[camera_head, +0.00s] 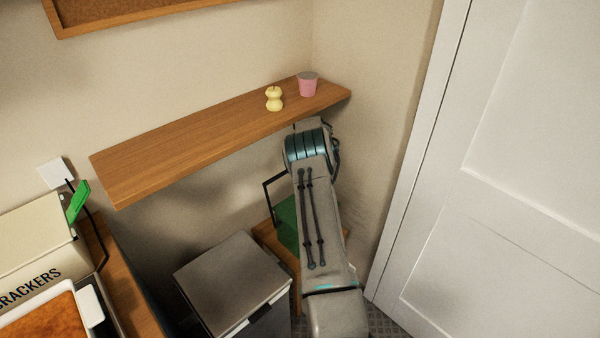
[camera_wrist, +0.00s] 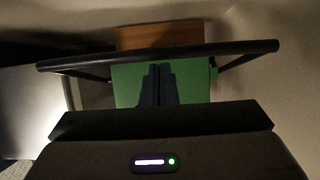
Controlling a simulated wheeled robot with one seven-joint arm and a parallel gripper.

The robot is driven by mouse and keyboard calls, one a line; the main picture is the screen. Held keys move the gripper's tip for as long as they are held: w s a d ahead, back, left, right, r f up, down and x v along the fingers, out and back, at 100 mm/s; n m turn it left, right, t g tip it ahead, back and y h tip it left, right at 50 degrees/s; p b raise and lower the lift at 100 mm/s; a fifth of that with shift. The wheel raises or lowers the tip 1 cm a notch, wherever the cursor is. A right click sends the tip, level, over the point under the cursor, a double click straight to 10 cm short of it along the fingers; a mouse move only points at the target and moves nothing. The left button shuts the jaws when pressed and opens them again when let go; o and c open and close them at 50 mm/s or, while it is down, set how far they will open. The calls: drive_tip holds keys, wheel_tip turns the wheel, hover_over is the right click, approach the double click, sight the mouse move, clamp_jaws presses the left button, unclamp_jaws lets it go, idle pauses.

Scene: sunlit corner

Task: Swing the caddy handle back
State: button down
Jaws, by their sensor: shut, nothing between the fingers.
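The green caddy (camera_head: 287,224) stands on a small wooden stand (camera_head: 265,236) in the corner, largely hidden behind my arm in the head view. Its black handle (camera_head: 269,187) stands up above the caddy on the left side of my arm. In the wrist view the handle's bar (camera_wrist: 110,58) runs across the whole caddy (camera_wrist: 193,85), with its side arms sloping inward. My gripper (camera_wrist: 158,70) is shut and empty. Its fingertips appear over the caddy, just under the bar in the picture; I cannot tell whether they touch it. My gripper is hidden in the head view.
A grey lidded bin (camera_head: 232,280) stands left of the stand. A wooden wall shelf (camera_head: 190,150) above holds a yellow object (camera_head: 274,99) and a pink cup (camera_head: 308,86). A white door (camera_head: 490,200) is at right. A crackers box (camera_head: 32,240) stands at far left.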

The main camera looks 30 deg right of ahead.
drive_tip(key=shift+w+a, duration=0.35)
drive_tip(key=shift+w, duration=0.45)
drive_tip(key=s+d+r+b, duration=0.1)
drive_tip(key=s+d+b, duration=0.1)
drive_tip(key=s, duration=1)
drive_tip(key=shift+s+d+b, duration=0.15)
drive_tip(key=shift+d+b, duration=0.25)
drive_tip(key=shift+b, duration=0.4)
